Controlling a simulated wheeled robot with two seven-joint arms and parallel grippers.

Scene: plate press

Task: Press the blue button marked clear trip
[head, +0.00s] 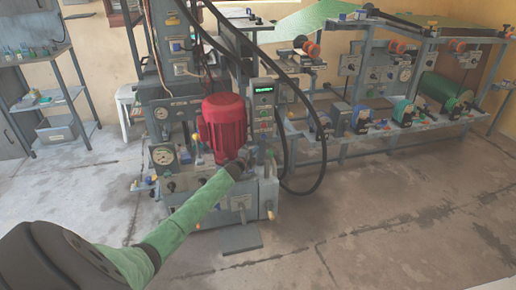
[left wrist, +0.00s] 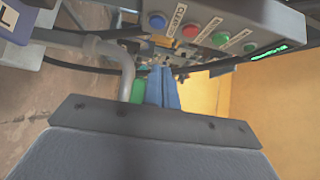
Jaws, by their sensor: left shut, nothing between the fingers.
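The blue button (left wrist: 157,20) is on the grey control box (left wrist: 235,17) in the left wrist view, beside a white label that is only partly readable. A red button (left wrist: 190,31) and two green buttons (left wrist: 220,38) follow to its right, then a lit green display (left wrist: 272,52). In the head view the control box (head: 263,98) stands upright to the right of the red motor. My left gripper (left wrist: 162,86) is shut and empty, with its blue fingertips apart from the blue button. In the head view my left gripper (head: 244,154) is small, low and near the box. My right gripper is out of view.
The red motor (head: 223,124) stands close to the left of my gripper on the press. A curved grey pipe (left wrist: 122,62) runs beside my fingers. Black hoses (head: 318,135) loop at the right. The concrete floor (head: 380,215) in front is clear.

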